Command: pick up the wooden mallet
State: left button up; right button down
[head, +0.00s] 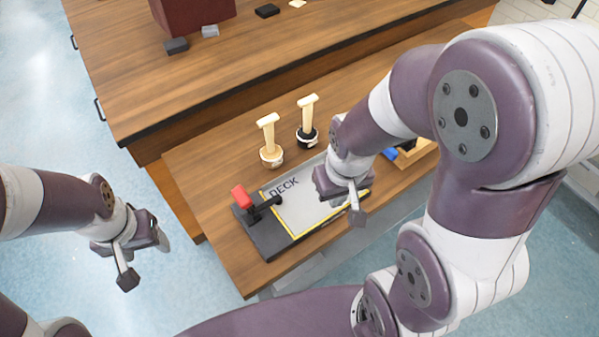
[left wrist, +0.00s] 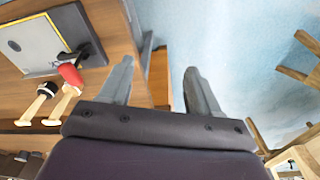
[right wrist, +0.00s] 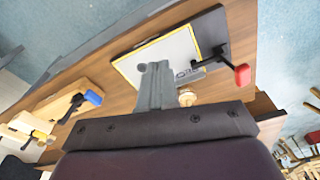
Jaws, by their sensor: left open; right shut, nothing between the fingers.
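No thing is plainly a wooden mallet. Two upright T-shaped pale wooden pieces stand on the near bench, one on a white round base (head: 268,140) and one on a black round base (head: 307,120); either may be it. Both show sideways in the left wrist view. My left gripper (head: 158,238) is open and empty, left of the bench over the floor; its spread fingers show in the left wrist view (left wrist: 158,70). My right gripper (head: 338,192) is over the grey board, in front of the T-shaped pieces. Its fingers are shut and empty (right wrist: 154,82).
A grey board marked DECK (head: 300,205) lies on a dark base, with a red-handled clamp (head: 241,197) at its left. A blue-handled clamp (right wrist: 92,97) sits on a wooden block at the right. My right arm hides part of the bench. A larger bench (head: 260,65) stands behind.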

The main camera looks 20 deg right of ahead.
aim_at(271, 153)
jog(key=k+j+z, duration=0.1)
jog(key=j, duration=0.3)
jog(key=k+j+z, duration=0.15)
jog(key=j, duration=0.25)
jog(key=k+j+z, duration=0.1)
jog(key=j, duration=0.3)
jog(key=k+j+z, duration=0.15)
jog(key=i+j+z, duration=0.2)
jog(key=i+j, duration=0.15)
jog(key=i+j+z, duration=0.2)
jog(key=i+j, duration=0.15)
jog(key=j, duration=0.15)
jog(key=i+j+z, duration=0.2)
jog(key=j, duration=0.3)
jog(key=i, duration=0.35)
jog(key=j+z, duration=0.05)
